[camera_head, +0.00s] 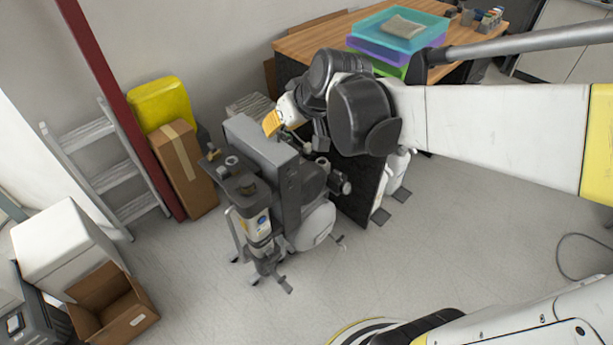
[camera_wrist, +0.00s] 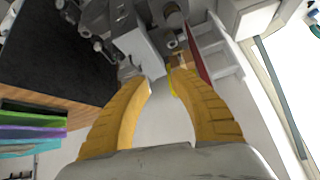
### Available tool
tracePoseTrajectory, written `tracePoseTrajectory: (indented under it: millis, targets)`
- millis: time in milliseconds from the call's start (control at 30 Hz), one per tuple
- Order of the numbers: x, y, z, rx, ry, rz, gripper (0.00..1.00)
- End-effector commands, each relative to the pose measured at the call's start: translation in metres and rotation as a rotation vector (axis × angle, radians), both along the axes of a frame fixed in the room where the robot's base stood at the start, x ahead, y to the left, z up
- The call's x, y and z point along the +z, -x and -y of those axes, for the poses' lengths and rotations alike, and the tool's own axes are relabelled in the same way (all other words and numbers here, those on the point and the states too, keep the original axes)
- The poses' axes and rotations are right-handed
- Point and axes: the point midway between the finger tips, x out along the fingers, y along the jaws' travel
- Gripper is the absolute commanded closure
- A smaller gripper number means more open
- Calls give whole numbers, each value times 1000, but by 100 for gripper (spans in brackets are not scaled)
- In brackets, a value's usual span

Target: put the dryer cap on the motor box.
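The motor box (camera_head: 262,145) is a grey box on the compressor, and its flat top shows bare in the head view. It also shows beyond my fingertips in the wrist view (camera_wrist: 140,52). A dark round piece (camera_head: 247,186) at the top of the dryer column looks like the dryer cap, but I cannot be sure. My gripper (camera_head: 272,123) has yellow fingers and appears above the far right part of the motor box. In the wrist view its fingers (camera_wrist: 160,83) are apart with nothing held between them. Whether they touch the box is unclear.
A wooden desk (camera_head: 300,43) with stacked coloured trays (camera_head: 398,30) stands behind my arm. A cardboard box (camera_head: 180,165), a yellow container (camera_head: 160,103), a red post (camera_head: 118,115) and a ladder (camera_head: 110,165) stand to the left.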

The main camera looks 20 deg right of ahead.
Motion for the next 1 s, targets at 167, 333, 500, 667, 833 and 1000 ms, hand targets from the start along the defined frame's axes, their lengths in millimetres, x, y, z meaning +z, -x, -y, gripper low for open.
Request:
tracePoseTrajectory:
  millis: [167, 333, 500, 667, 833, 1000]
  targets:
    - [1, 92, -11, -67, 43, -51, 73]
    - [-11, 149, -9, -125, 78, -73, 73]
    - [-19, 173, -6, -155, 93, -80, 73]
    - [-19, 175, -5, -159, 94, -80, 73]
    - [-19, 175, -5, -159, 94, -80, 73]
    - [-19, 175, -5, -159, 93, -80, 73]
